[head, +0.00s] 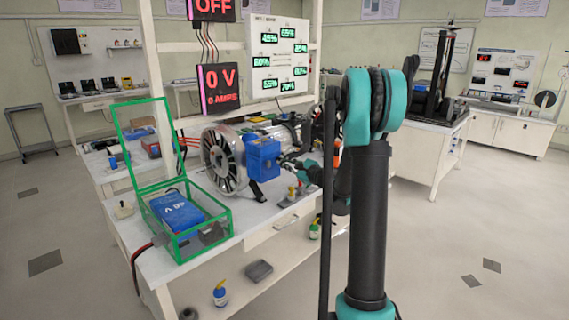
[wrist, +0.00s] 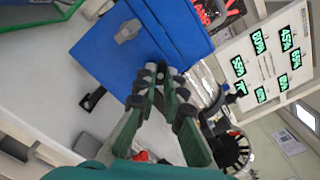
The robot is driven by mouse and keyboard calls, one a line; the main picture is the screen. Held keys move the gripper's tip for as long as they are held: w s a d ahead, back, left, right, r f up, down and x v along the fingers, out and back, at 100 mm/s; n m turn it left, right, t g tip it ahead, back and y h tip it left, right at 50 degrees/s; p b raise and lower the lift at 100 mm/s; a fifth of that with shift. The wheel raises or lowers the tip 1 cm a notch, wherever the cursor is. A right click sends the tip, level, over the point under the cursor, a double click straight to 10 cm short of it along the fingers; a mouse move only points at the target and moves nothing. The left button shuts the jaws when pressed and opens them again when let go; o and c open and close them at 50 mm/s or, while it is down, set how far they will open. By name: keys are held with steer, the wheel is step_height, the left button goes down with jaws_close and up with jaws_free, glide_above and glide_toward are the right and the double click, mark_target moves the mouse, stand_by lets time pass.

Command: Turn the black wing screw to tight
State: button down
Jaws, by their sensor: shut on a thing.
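A blue box (head: 263,160) is mounted at the front of the silver motor with a black spoked face (head: 222,160). In the wrist view the blue box (wrist: 130,60) fills the upper middle, with a grey wing-shaped knob (wrist: 127,31) on its face. My gripper (wrist: 160,76) is shut at the lower edge of that face, its fingertips close together on a small dark piece, which I take to be the black wing screw. The fingertips mostly hide it, so its angle cannot be told. In the head view my gripper (head: 291,163) is at the box's right side, partly hidden by my arm.
A green-framed open case (head: 190,255) with a blue battery (head: 176,212) stands on the bench's left. Small coloured tools (head: 293,192) lie right of the box. Displays above read OFF and 0 V. A black bracket (wrist: 92,98) juts out below the box.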

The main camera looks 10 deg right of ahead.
steer(key=shift+f+m, duration=0.1)
steer(key=shift+m, duration=4)
steer(key=shift+s, duration=0.1)
steer(key=c, duration=1.6)
jaws_free()
steer(key=v, duration=1.2)
